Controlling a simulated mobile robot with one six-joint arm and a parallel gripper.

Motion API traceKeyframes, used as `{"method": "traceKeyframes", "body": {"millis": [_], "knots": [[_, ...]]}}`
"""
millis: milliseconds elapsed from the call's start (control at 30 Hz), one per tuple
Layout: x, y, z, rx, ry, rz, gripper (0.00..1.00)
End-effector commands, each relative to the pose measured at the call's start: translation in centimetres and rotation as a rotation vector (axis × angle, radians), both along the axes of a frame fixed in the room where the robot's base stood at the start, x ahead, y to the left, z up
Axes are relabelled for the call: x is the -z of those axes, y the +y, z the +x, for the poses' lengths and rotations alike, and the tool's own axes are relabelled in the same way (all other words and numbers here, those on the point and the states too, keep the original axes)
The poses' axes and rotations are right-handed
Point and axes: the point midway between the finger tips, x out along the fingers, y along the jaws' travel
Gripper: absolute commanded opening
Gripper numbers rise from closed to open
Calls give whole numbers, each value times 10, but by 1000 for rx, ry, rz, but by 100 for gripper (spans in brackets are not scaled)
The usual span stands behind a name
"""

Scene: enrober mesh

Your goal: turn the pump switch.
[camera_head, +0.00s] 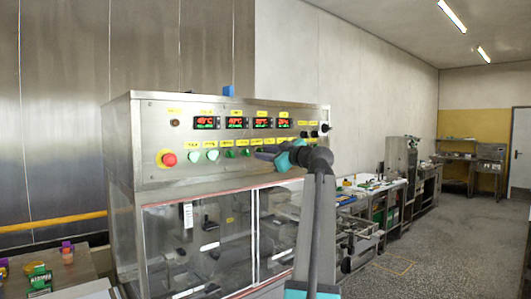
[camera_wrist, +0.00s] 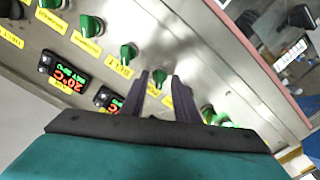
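The steel control panel (camera_head: 220,175) carries a row of green rotary switches (camera_head: 212,155) under yellow labels. The label words are too small or blurred to tell which is the pump switch. My gripper (camera_head: 262,152) is at the right part of this row, close to the panel face. In the wrist view, my gripper's two dark fingers (camera_wrist: 160,85) are apart, with a green switch (camera_wrist: 160,74) showing between their tips. Whether the fingers touch it cannot be told. More green switches (camera_wrist: 129,52) lie to the left in that view, and others (camera_wrist: 208,114) to the right.
A red emergency button (camera_head: 169,159) on a yellow base is at the panel's left. Red-digit displays (camera_head: 206,122) sit above the switches. Black knobs (camera_head: 325,127) are at the upper right. Clear doors (camera_head: 200,245) are below the panel. Benches stand along the right wall.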

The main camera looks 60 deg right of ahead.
Motion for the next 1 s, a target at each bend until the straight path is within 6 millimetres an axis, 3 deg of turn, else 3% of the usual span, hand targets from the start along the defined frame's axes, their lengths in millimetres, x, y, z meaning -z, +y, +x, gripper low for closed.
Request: {"method": "traceKeyframes", "body": {"millis": [167, 367, 433, 467, 1000], "knots": [[0, 0, 0, 1, 0, 0, 28], [0, 0, -1, 1, 0, 0, 0], [0, 0, -1, 1, 0, 0, 0], [2, 10, -3, 2, -1, -1, 0], [2, 1, 0, -2, -35, 106, 0]]}}
